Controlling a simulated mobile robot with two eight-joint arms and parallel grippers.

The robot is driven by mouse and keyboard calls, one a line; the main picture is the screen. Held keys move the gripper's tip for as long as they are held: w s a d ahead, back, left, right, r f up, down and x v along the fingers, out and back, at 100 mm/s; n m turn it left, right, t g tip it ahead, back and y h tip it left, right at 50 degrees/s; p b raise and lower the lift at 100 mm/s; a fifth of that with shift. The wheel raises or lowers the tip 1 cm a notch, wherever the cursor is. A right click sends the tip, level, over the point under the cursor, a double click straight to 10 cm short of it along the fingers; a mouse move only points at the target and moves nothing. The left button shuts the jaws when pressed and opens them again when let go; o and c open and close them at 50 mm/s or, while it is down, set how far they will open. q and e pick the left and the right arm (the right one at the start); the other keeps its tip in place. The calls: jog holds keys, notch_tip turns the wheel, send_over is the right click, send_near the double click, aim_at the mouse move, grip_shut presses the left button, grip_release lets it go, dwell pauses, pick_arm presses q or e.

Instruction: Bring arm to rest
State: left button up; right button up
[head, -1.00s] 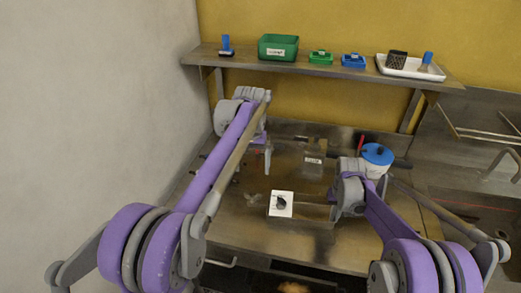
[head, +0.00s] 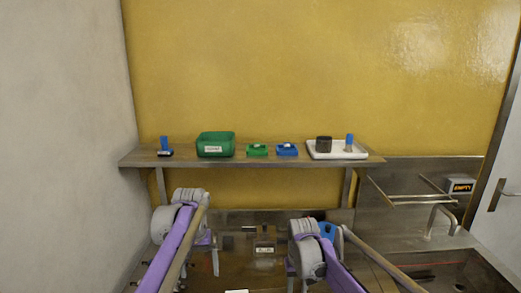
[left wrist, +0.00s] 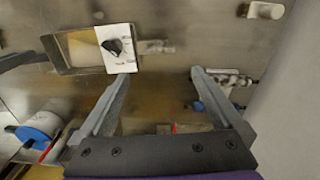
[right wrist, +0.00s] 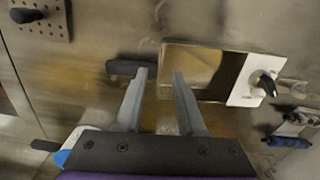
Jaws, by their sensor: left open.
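My left gripper (head: 215,262) hangs over the steel worktop in the head view. In the left wrist view its fingers (left wrist: 161,76) are wide apart with nothing between them. My right gripper (right wrist: 160,74) is open, its fingers closer together, and empty above the worktop. Its fingers are mostly hidden by my arm in the head view. A white plate with a black knob (right wrist: 255,82) sits beside a rectangular recess (right wrist: 192,70) in the worktop. The plate also shows in the left wrist view (left wrist: 117,48). Both grippers appear apart from these things.
A shelf (head: 290,160) on the back wall holds a green bin (head: 215,144), small green and blue trays and a white tray (head: 322,155). A blue-lidded pot (left wrist: 38,130) stands near my right arm. A labelled clear container (head: 265,246) stands between the arms. A wall closes the left side.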

jog(key=s+d+r+t, duration=0.2)
jog(key=s+d+r, duration=0.1)
jog(key=s+r, duration=0.5)
pick_arm(q)
jog(key=s+t, duration=0.3)
jog(key=s, duration=1.2)
jog(key=s+f+m+t, duration=0.1)
jog(key=s+f+t, duration=0.2)
jog(key=s+f, duration=0.5)
jog(key=s, duration=0.4)
jog(key=shift+s+a+f, duration=0.15)
jog(key=shift+s+a, duration=0.1)
jog(key=shift+s, duration=0.05)
pick_arm(e)
jog(key=s+d+f+t, duration=0.2)
jog(key=s+f, duration=0.1)
jog(key=s, duration=0.7)
jog(key=s+d+f+m+t, duration=0.1)
jog(key=s+f, duration=0.3)
jog(key=s, duration=0.5)
jog(key=shift+s+d+t, duration=0.4)
jog(key=shift+t, duration=0.3)
jog(key=shift+f, duration=0.1)
